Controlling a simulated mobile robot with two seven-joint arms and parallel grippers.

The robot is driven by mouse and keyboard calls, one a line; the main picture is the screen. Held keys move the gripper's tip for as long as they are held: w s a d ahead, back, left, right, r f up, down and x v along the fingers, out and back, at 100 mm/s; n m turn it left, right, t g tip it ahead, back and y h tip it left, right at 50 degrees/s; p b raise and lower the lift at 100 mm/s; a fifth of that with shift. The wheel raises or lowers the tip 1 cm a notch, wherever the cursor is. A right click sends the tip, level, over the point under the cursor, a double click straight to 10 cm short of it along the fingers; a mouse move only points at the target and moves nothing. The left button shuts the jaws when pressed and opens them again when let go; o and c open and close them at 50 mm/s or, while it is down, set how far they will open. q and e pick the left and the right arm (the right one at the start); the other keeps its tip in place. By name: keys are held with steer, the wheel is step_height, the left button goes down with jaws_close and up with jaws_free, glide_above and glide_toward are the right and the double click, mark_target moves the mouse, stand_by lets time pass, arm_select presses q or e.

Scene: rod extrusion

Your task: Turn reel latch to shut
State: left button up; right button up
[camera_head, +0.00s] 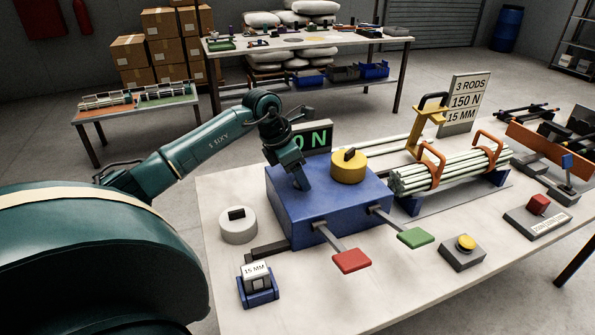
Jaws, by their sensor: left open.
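A blue machine box (340,214) stands on the near table. A yellow round drum (349,167) with a black handle on top sits on it. A pale grey round piece (238,227) with a black handle stands on the table to the left. I cannot tell for sure which part is the reel latch. My left gripper (302,185) is open and points down over the left part of the blue box, left of the yellow drum and apart from it. The arm partly hides a display (319,138) showing green "0 N". My right gripper is not in view.
A red paddle (352,261) and a green paddle (415,238) stick out in front of the box. Bundled rods (450,172) lie in a rack to the right. A yellow button box (463,251) and a "15 MM" block (257,271) stand near the front edge.

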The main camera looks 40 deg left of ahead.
arm_select(q)
steer(key=shift+f, duration=0.1)
steer(key=shift+c, duration=0.4)
steer(key=c, duration=0.9)
